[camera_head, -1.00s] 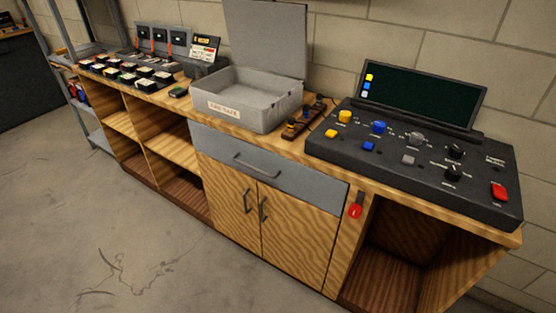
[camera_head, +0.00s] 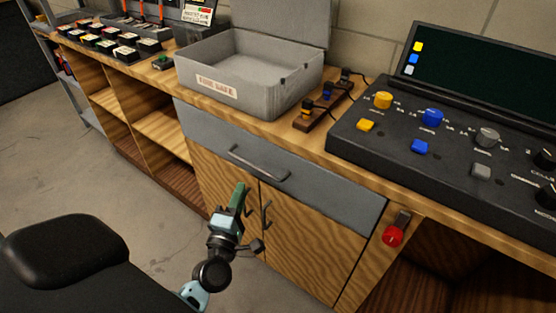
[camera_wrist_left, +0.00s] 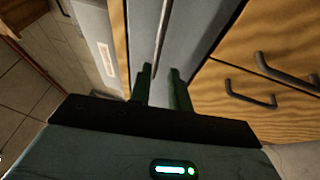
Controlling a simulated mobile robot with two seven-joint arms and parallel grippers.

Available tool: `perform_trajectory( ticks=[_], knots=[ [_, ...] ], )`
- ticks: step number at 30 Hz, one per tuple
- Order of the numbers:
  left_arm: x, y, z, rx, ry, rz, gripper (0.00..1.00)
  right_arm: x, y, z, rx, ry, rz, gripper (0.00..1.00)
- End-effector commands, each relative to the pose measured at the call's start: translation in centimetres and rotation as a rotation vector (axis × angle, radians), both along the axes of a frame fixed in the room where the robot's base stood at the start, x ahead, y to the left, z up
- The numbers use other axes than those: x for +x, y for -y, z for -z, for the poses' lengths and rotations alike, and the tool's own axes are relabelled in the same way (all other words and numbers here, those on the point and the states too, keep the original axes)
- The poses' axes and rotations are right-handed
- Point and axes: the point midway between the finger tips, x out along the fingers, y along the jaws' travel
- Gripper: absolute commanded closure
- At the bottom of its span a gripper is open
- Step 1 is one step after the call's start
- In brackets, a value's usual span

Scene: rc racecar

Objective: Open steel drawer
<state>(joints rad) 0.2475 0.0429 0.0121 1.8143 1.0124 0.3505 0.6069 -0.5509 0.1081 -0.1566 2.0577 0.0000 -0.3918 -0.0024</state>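The steel drawer (camera_head: 320,187) is a grey front under the countertop, shut, with a curved bar handle (camera_head: 258,165). In the left wrist view the grey drawer front (camera_wrist_left: 191,45) runs up the picture, with its handle (camera_wrist_left: 163,38) as a thin bar. My left gripper (camera_head: 240,197) is below the handle, in front of the wooden cupboard doors, and apart from the handle. In the left wrist view its two green fingers (camera_wrist_left: 161,88) are parted with a gap between them, and the handle's lower end lines up with that gap. My right gripper is not in view.
Wooden doors with dark handles (camera_head: 266,215) sit below the drawer. A grey open-lidded box (camera_head: 265,98) stands on the countertop above. A black control panel (camera_head: 440,160) is at right. A red tag or knob (camera_head: 393,235) hangs beside the drawer.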

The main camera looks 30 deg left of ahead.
Motion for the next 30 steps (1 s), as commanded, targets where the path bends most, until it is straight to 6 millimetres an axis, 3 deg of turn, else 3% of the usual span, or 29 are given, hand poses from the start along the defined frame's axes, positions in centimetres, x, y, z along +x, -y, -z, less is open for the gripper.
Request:
perform_trajectory(
  ticks=[13,24,30],
  knots=[
    [1.3,-0.9,-0.5,-0.046,0.034,-0.022,0.81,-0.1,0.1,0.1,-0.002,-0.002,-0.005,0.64],
    [6.1,-2.5,-1.5,-0.044,0.033,-0.021,0.81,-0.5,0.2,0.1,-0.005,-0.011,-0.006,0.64],
    [7.6,-3.0,-1.7,-0.044,0.032,-0.021,0.81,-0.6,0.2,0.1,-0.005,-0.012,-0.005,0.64]
  ],
)
